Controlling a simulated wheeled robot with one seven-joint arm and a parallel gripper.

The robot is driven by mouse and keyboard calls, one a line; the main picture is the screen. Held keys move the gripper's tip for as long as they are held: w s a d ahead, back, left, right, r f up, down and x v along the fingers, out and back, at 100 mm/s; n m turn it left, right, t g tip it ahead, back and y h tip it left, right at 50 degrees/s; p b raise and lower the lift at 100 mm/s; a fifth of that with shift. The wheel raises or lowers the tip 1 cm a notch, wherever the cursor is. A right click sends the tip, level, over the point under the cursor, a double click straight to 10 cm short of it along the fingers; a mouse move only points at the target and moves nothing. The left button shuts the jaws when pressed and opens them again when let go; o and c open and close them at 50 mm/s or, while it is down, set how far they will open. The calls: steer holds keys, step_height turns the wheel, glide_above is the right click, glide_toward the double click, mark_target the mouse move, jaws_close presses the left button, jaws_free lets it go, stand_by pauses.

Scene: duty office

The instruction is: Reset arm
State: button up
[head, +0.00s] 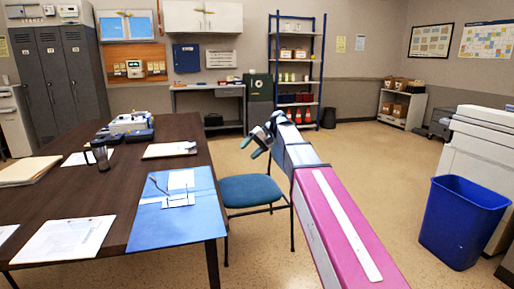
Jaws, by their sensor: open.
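My arm reaches forward from the bottom of the head view, right of the dark wooden table (120,190). My gripper (257,141) is at the far end of the arm, turned to the left, above and beyond the blue chair (249,191) in the picture. It is small in view. It is open, with nothing visible between its fingers. Part of the gripper is hidden behind the arm.
The table holds papers, a blue folder (150,222), a dark cup (101,158) and devices. A blue bin (462,222) stands by a white copier (485,160) at right. A shelf rack (297,70) and grey lockers (60,80) stand behind.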

steer(key=s+d+f+m+t+h, duration=0.1)
steer(key=s+d+f, duration=0.25)
steer(key=f, duration=0.35)
steer(key=s+d+f+m+h, duration=0.15)
steer(key=d+f, duration=0.25)
steer(key=f, duration=0.4)
steer(key=s+d+f+m+t+h, duration=0.1)
steer(key=s+d+f+h, duration=0.2)
steer(key=f, duration=0.4)
steer(key=s+d+f+t+h, duration=0.1)
steer(key=s+d+f+h, duration=0.3)
steer(key=s+d+f, duration=0.7)
step_height(320, 180, down, 3)
steer(key=shift+s+r, duration=0.1)
steer(key=shift+s, duration=1.15)
steer(key=shift+d, duration=0.1)
steer(key=c, duration=0.3)
steer(key=shift+n, duration=0.25)
steer(key=shift+c, duration=0.3)
